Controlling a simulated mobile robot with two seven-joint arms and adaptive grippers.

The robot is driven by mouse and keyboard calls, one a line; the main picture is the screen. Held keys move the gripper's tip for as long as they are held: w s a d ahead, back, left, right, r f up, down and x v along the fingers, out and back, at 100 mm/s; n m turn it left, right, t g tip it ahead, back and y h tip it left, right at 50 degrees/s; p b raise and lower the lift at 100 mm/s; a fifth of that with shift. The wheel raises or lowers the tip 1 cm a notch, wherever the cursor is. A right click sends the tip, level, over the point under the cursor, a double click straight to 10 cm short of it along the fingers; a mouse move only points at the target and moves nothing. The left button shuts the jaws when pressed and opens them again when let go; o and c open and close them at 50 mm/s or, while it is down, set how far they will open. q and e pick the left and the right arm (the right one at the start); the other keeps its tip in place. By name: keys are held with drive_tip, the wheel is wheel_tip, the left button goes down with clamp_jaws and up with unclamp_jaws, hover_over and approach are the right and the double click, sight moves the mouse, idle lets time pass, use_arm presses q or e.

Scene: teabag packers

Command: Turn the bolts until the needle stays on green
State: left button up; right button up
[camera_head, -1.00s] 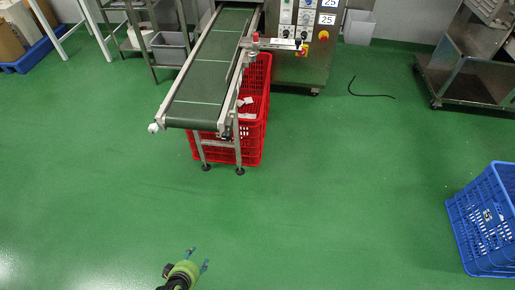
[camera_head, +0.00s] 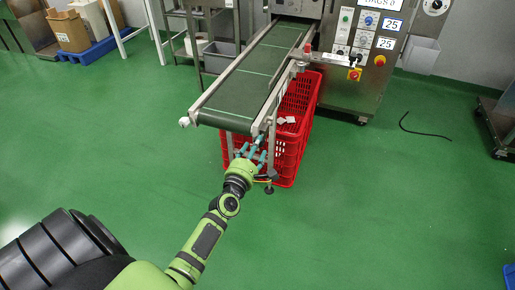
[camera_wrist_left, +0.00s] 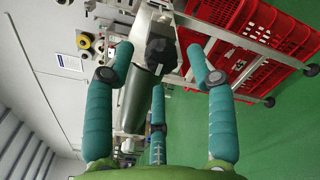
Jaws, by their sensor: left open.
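My left gripper (camera_head: 254,152) has teal fingers and is open and empty. In the head view it overlaps the near end of the conveyor (camera_head: 243,91), at its right corner. In the left wrist view the spread fingers (camera_wrist_left: 158,62) frame a black block (camera_wrist_left: 160,45) on the conveyor's frame; I cannot tell whether they touch it. The green belt (camera_wrist_left: 134,104) shows behind the fingers. I cannot make out any bolt, needle or green gauge mark. My right gripper is not in view.
A red crate (camera_head: 290,150) stands under the conveyor, close to my gripper, with small white packets in it. A steel machine (camera_head: 345,90) with knobs and displays stands behind. A black cable (camera_head: 420,131) lies on the floor at right. The green floor at left is clear.

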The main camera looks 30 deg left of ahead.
use_arm(q)
drive_tip(key=shift+w+a, duration=0.1)
drive_tip(key=shift+w, duration=0.4)
clamp_jaws()
drive_tip(key=shift+m, duration=0.4)
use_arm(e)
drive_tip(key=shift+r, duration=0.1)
use_arm(q)
drive_tip(key=shift+m+p, duration=3.1)
drive_tip(key=shift+m, duration=5.4)
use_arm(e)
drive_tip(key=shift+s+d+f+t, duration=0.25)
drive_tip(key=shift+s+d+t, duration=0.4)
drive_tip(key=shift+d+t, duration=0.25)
